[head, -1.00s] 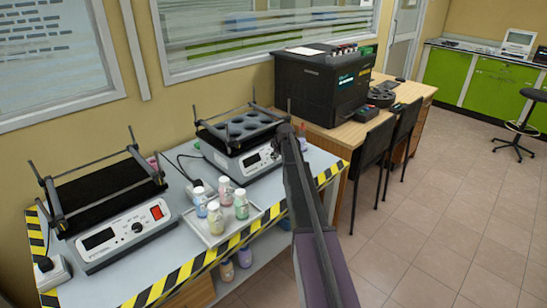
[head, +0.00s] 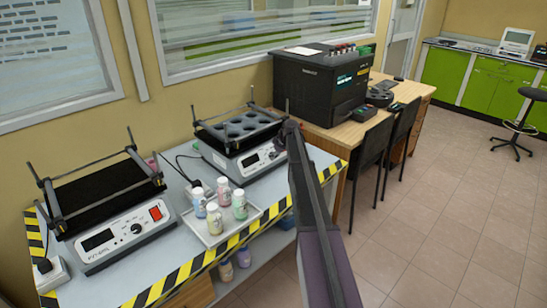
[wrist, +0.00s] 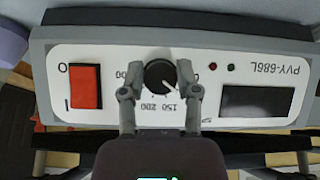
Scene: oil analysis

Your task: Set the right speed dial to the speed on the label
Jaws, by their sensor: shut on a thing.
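The right shaker (head: 215,157) stands at the far end of the striped bench. Its black speed dial (wrist: 159,75) shows in the wrist view, upside down, with a white pointer mark aimed to the lower right. Printed numbers including 150 and 200 lie below it. My gripper (wrist: 160,72) is shut on the dial, one finger on each side. The fingers hide part of the scale. In the head view my arm covers the dial. The red power switch (wrist: 86,87) is left of the dial and the dark display (wrist: 257,101) is right. I cannot read a speed label.
The left shaker (head: 136,241) stands nearer on the bench. A tray (head: 216,239) with several capped bottles sits between the shakers' fronts. A black machine (head: 312,92) stands on a wooden desk behind my arm.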

